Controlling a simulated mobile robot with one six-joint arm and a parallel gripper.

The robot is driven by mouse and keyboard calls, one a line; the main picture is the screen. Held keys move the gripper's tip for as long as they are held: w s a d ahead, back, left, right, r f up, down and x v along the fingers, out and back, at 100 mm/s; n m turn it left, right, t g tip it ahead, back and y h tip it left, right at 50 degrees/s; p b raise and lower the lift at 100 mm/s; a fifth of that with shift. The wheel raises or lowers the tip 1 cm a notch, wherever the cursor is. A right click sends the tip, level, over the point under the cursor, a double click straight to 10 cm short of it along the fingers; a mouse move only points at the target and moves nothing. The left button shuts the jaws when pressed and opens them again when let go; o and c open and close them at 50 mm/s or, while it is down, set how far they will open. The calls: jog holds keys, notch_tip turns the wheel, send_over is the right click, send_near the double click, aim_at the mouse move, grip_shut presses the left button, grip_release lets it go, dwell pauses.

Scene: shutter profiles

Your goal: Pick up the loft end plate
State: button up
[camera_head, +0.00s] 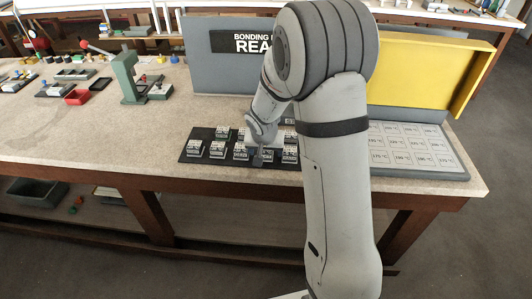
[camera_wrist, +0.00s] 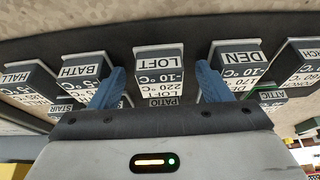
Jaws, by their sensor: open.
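The loft end plate (camera_wrist: 160,66) stands in the middle of the wrist view, a dark block with white labels reading LOFT and 10 °C. My gripper (camera_wrist: 162,84) is open, with one blue finger on each side of the loft end plate in the picture. I cannot tell whether the fingers touch it. In the head view my gripper (camera_head: 262,148) is over the black tray (camera_head: 188,158) of labelled blocks, and my arm hides part of them. I cannot pick out the loft end plate there.
In the wrist view, a BATH block (camera_wrist: 84,68) and a DEN block (camera_wrist: 237,58) flank the loft one closely. A PATIO label (camera_wrist: 165,102) shows nearer my gripper. A grey board with a READY-like sign (camera_head: 225,50) and a yellow panel (camera_head: 425,70) stand behind.

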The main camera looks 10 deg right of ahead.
jog(key=shift+c, duration=0.2)
jog(key=c, duration=1)
